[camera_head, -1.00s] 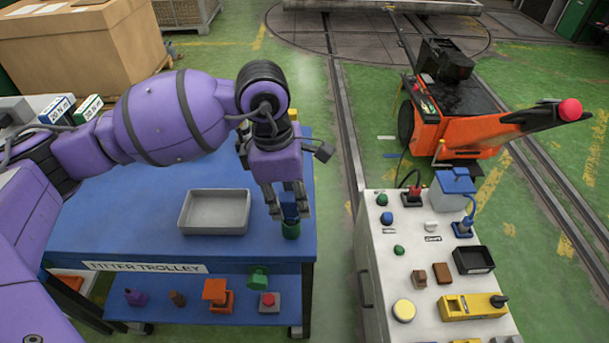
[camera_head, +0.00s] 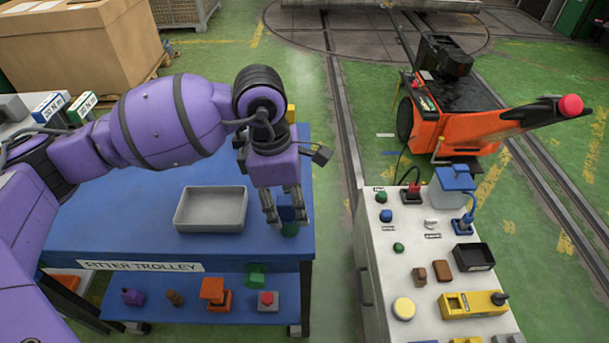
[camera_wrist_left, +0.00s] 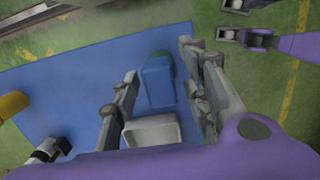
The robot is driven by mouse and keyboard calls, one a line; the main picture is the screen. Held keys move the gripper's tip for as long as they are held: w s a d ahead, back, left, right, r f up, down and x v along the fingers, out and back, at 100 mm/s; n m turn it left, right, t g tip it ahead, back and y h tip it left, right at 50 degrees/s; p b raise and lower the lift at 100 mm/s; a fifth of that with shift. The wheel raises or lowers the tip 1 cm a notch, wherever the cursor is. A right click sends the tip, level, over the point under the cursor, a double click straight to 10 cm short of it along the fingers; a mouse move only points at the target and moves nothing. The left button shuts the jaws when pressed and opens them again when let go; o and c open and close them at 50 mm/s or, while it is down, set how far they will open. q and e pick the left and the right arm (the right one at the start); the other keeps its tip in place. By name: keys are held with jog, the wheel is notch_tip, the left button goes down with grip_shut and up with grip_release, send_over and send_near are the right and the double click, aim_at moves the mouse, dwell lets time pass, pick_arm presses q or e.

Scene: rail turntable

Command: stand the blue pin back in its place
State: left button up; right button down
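The blue pin (camera_head: 287,214) is upright over the green piece (camera_head: 290,230) near the front right corner of the blue trolley top. In the left wrist view the pin (camera_wrist_left: 158,85) shows as a blue block with dark green at its far end. Whether it is seated in the green piece cannot be told. My left gripper (camera_head: 285,212) has its fingers on both sides of the pin. In the left wrist view the fingers are spread, with gaps beside the pin. A part of my right arm (camera_wrist_left: 285,43) shows there; its finger state is unclear.
A grey tray (camera_head: 211,229) lies left of the pin on the trolley top. A lower shelf (camera_head: 190,312) holds several small parts. A white console (camera_head: 380,290) with buttons and plugs stands right, across a gap. An orange machine (camera_head: 455,125) stands behind.

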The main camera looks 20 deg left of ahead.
pick_arm(q)
jog(key=shift+r, duration=0.15)
notch_tip(320, 180, up, 12)
jog(key=a, duration=0.1)
jog(key=shift+s+a+f, duration=0.2)
jog(key=shift+f, duration=0.1)
dwell(0.9)
